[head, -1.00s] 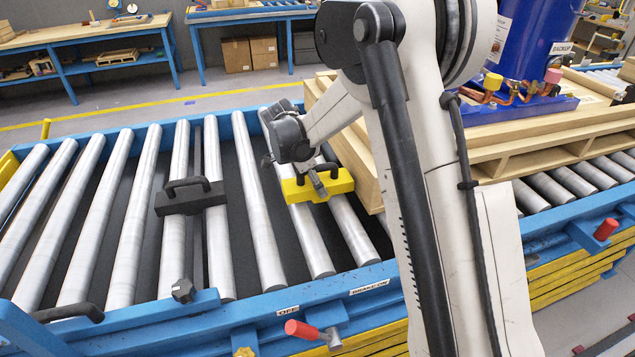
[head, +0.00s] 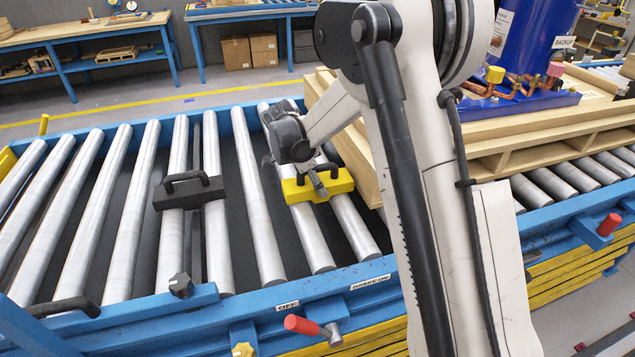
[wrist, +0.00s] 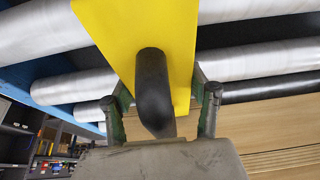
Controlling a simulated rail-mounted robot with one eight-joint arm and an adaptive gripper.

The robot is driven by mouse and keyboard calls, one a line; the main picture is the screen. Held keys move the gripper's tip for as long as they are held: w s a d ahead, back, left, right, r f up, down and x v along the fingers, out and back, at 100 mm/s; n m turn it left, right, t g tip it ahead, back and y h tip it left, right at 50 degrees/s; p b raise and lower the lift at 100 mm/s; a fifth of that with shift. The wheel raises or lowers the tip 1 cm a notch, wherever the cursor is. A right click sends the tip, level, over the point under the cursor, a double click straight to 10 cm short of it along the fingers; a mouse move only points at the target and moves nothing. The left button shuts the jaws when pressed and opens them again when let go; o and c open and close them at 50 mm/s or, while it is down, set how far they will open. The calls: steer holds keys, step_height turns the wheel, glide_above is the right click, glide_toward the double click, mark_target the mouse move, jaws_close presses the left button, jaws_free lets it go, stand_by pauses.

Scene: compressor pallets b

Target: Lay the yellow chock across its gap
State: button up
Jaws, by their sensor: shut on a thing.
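The yellow chock (head: 332,184) is a yellow block with a black handle, at the rollers just left of the wooden pallet. My gripper (head: 318,184) is shut on its handle from above. In the wrist view the yellow chock (wrist: 140,35) fills the upper middle, and its black handle (wrist: 152,90) lies between the two fingers of my gripper (wrist: 160,105). The chock spans the rollers near the pallet's left side; I cannot tell whether it rests on them or is slightly above.
A black chock (head: 190,192) with a handle lies across two rollers to the left. The wooden pallet (head: 350,140) stands close on the right, bearing a blue compressor (head: 535,45). A blue frame rail (head: 270,300) with a red-handled lever (head: 302,325) runs along the front.

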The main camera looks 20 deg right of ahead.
steer(key=shift+f, duration=0.15)
steer(key=o, duration=1.5)
steer(key=v, duration=1.2)
steer(key=shift+d, duration=0.1)
steer(key=s+d+r+n+t+y, duration=0.1)
steer(key=s+d+r+n+t, duration=0.1)
steer(key=s+r+n, duration=0.45)
steer(key=s+d+r+n+t+y, duration=0.1)
steer(key=s+d+r+n+y, duration=0.15)
steer(key=s, duration=0.65)
steer(key=s+n+t, duration=0.1)
steer(key=s+n, duration=0.2)
steer(key=s, duration=0.2)
steer(key=s+f+n+t, duration=0.1)
steer(key=s+n, duration=0.1)
steer(key=s, duration=0.4)
steer(key=s+f+n+t+y, duration=0.1)
steer(key=s+n+t, duration=0.1)
steer(key=s, duration=0.4)
steer(key=shift+s+n, duration=0.2)
steer(key=shift+n, duration=0.6)
